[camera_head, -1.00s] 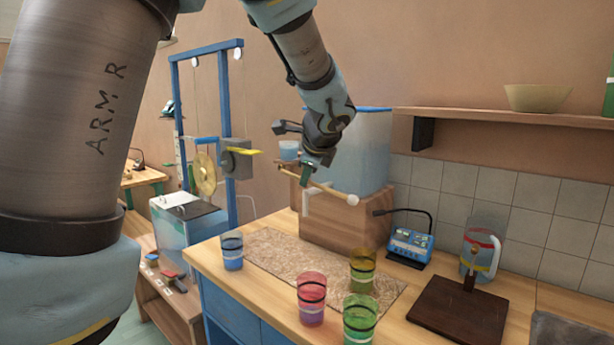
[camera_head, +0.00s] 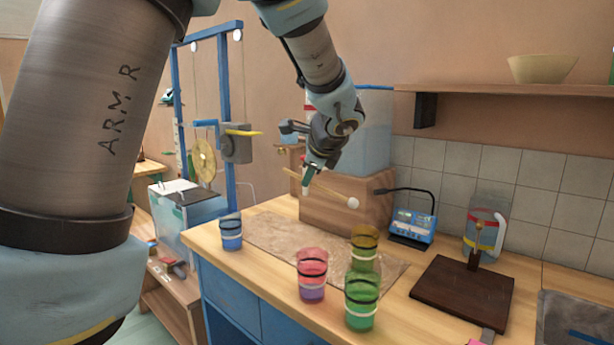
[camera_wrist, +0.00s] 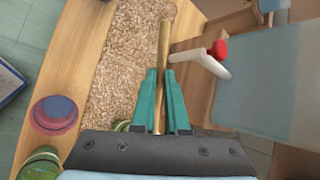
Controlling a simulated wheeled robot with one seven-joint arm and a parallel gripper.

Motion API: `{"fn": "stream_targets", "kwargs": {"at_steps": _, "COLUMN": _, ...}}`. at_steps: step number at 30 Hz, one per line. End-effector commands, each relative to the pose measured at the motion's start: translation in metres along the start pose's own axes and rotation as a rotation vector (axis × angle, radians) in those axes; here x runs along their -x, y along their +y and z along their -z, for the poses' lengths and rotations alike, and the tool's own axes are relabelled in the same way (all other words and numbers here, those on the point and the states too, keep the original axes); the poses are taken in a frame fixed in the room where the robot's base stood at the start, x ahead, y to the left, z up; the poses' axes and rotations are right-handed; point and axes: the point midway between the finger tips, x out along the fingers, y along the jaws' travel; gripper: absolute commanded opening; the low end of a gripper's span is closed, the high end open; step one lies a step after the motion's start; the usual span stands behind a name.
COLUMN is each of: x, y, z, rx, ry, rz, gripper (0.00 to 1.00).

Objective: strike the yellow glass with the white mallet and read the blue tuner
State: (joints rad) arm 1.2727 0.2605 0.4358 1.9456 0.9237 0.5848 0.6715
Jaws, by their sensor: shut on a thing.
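My gripper (camera_head: 308,180) is shut on the thin wooden stick of the white mallet and holds it above the counter. The mallet's white head (camera_head: 352,203) points right, above and slightly left of the yellow glass and apart from it. In the wrist view the teal fingers (camera_wrist: 163,98) pinch the stick (camera_wrist: 163,45); the head is not visible there. The yellow glass (camera_head: 364,238) has a dark band and stands upright, its lower part hidden behind the green glass. The blue tuner (camera_head: 411,225), with a dark bent arm, stands farther right; its reading is too small to tell.
A green glass (camera_head: 361,305), a pink glass (camera_head: 312,268) and a blue glass (camera_head: 231,235) stand near the mat (camera_head: 280,240). A wooden box (camera_head: 345,215) stands behind. A jug (camera_head: 484,232) stands beyond a dark board (camera_head: 460,300) at right.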

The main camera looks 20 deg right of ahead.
Motion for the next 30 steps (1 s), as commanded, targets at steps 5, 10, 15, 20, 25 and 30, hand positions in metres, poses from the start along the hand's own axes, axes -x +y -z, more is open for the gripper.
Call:
{"fn": "stream_targets", "kwargs": {"at_steps": 5, "x": -0.031, "y": 0.024, "z": 0.030, "rx": -0.076, "ry": -0.079, "rz": -0.009, "gripper": 0.00}}
{"fn": "stream_targets", "kwargs": {"at_steps": 10, "x": -0.023, "y": 0.017, "z": 0.024, "rx": -0.083, "ry": -0.092, "rz": -0.011, "gripper": 0.00}}
{"fn": "stream_targets", "kwargs": {"at_steps": 15, "x": -0.002, "y": 0.000, "z": 0.011, "rx": -0.081, "ry": -0.091, "rz": -0.010, "gripper": 0.00}}
{"fn": "stream_targets", "kwargs": {"at_steps": 20, "x": 0.017, "y": -0.015, "z": -0.001, "rx": -0.082, "ry": -0.091, "rz": -0.011, "gripper": 0.00}}
{"fn": "stream_targets", "kwargs": {"at_steps": 25, "x": 0.016, "y": -0.014, "z": 0.000, "rx": -0.083, "ry": -0.091, "rz": -0.012, "gripper": 0.00}}
{"fn": "stream_targets", "kwargs": {"at_steps": 30, "x": 0.015, "y": -0.014, "z": 0.000, "rx": -0.082, "ry": -0.091, "rz": -0.011, "gripper": 0.00}}
